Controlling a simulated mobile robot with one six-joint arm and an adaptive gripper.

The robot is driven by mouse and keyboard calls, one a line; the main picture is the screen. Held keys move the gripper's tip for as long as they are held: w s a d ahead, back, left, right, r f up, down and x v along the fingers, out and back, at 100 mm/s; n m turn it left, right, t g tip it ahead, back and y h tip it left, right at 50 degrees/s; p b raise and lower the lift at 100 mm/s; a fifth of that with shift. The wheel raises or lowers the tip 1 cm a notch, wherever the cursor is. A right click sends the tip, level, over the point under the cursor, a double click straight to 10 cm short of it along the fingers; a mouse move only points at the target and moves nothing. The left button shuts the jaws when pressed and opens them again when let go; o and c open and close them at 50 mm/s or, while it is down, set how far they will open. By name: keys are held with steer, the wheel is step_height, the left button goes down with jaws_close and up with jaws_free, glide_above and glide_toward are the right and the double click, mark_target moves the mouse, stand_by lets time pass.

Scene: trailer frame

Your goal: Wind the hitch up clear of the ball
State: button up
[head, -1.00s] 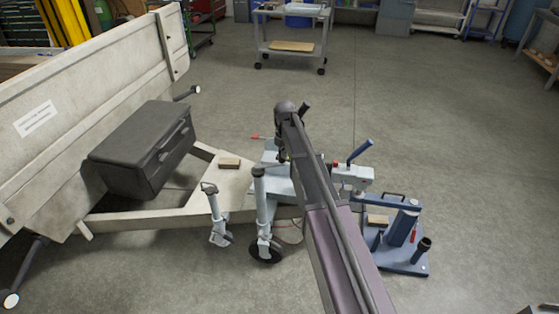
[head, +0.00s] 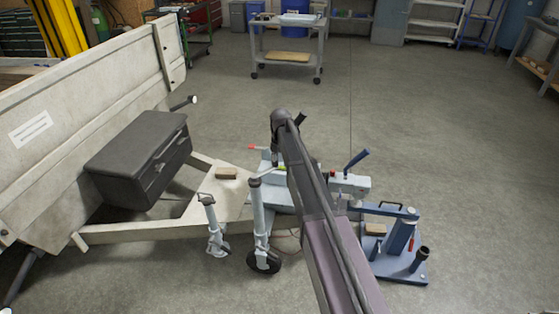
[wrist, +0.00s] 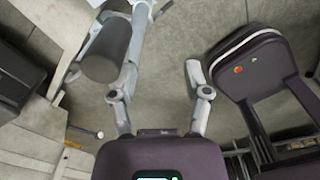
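The hitch (head: 349,184) is a pale grey coupling with a raised blue lever, at the front of the trailer drawbar (head: 160,232). It sits over the blue stand (head: 402,262); the ball is hidden. A jockey wheel (head: 262,261) stands on the floor under the drawbar, its post (head: 258,215) dark-topped. My arm hides part of the drawbar and most of my gripper in the head view. In the wrist view my gripper (wrist: 165,75) is open, with bare floor between its fingers. A dark cylinder (wrist: 105,50) on a pale metal part is close by its left finger; contact is unclear.
A second jack-like post (head: 213,228) stands left of the jockey wheel. A dark toolbox (head: 140,160) and a wood block (head: 227,173) rest on the drawbar. A grey cart (head: 288,48) stands at the back.

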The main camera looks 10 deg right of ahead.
steer(key=shift+w+d+r, duration=0.15)
steer(key=shift+w+r, duration=0.05)
stand_by(0.3)
step_height(320, 180, up, 8)
steer(key=p, duration=0.8)
steer(key=shift+s+f, duration=0.15)
steer(key=shift+s, duration=0.1)
steer(key=shift+s+d+m, duration=0.6)
steer(key=shift+s+m, duration=3.9)
steer(key=shift+s, duration=0.7)
steer(key=shift+s+d+m, duration=0.55)
steer(key=shift+s+m, duration=3.95)
steer(key=shift+s, duration=0.65)
steer(key=shift+s+d+m, duration=0.6)
steer(key=shift+s+m, duration=3.9)
steer(key=shift+s, duration=0.7)
